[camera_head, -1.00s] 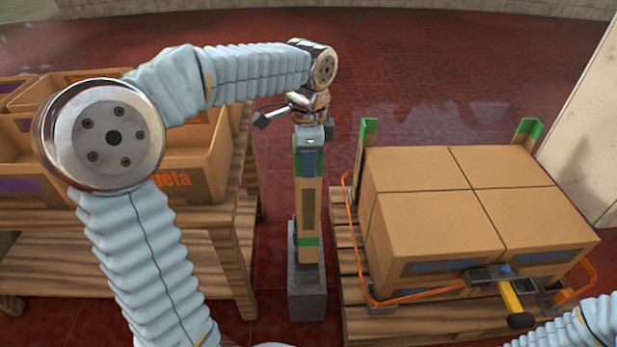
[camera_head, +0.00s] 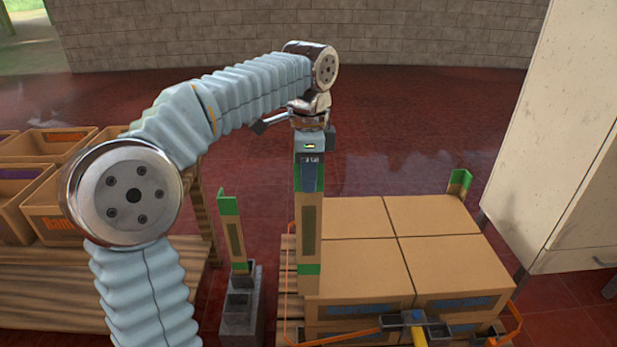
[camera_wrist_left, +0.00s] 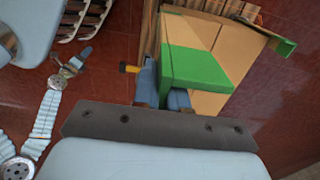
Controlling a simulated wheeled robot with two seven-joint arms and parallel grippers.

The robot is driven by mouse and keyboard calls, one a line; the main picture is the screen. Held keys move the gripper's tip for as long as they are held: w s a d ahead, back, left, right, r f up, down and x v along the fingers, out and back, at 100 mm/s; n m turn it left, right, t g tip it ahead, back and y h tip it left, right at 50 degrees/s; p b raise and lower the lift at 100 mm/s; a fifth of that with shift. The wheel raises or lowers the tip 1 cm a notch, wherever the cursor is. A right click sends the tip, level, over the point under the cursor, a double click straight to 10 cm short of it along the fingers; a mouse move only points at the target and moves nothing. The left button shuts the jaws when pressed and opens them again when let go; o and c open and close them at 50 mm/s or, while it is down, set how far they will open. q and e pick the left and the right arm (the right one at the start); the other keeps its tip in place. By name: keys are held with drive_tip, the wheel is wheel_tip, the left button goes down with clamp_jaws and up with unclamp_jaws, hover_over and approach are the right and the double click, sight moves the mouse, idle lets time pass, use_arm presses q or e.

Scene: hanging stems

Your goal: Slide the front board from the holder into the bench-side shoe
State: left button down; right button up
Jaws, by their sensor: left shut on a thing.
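My left gripper (camera_head: 310,176) is shut on the top part of the front board (camera_head: 308,232), a tan upright board with green bands. The board stands upright at the left side of the carton stack; it looks clear of the holder. The grey holder (camera_head: 240,318) is on the floor to its left, with another green-topped board (camera_head: 233,235) in its rear slot and an open front slot. In the left wrist view the held board's green end (camera_wrist_left: 197,70) is between the fingers. I cannot make out the bench-side shoe. My right gripper (camera_wrist_left: 80,60) shows small in the wrist view, its jaws unclear.
Cartons (camera_head: 365,255) stand on a wooden pallet, with an orange strap (camera_head: 295,322) around them and a yellow-handled tensioner (camera_head: 418,330) in front. A green-topped corner board (camera_head: 459,186) stands at the back right. A wooden bench (camera_head: 150,290) with crates is left; a pale cabinet (camera_head: 555,130) is right.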

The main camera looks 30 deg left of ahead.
use_arm(q)
hover_over(308, 295)
wheel_tip(308, 295, down, 17)
drive_tip(key=f+b, duration=1.2)
drive_tip(key=f, duration=0.2)
drive_tip(key=shift+w+f, duration=0.2)
drive_tip(key=shift+f+b, duration=0.75)
drive_tip(key=shift+f, duration=0.1)
use_arm(e)
wheel_tip(308, 295, down, 13)
drive_tip(key=d, duration=0.2)
drive_tip(key=shift+w+f, duration=0.15)
drive_tip(key=shift+w, duration=0.25)
use_arm(q)
drive_tip(key=shift+f+b, duration=0.35)
drive_tip(key=shift+f, duration=0.25)
use_arm(e)
drive_tip(key=shift+f, duration=0.35)
use_arm(q)
drive_tip(key=c, duration=1.1)
unclamp_jaws()
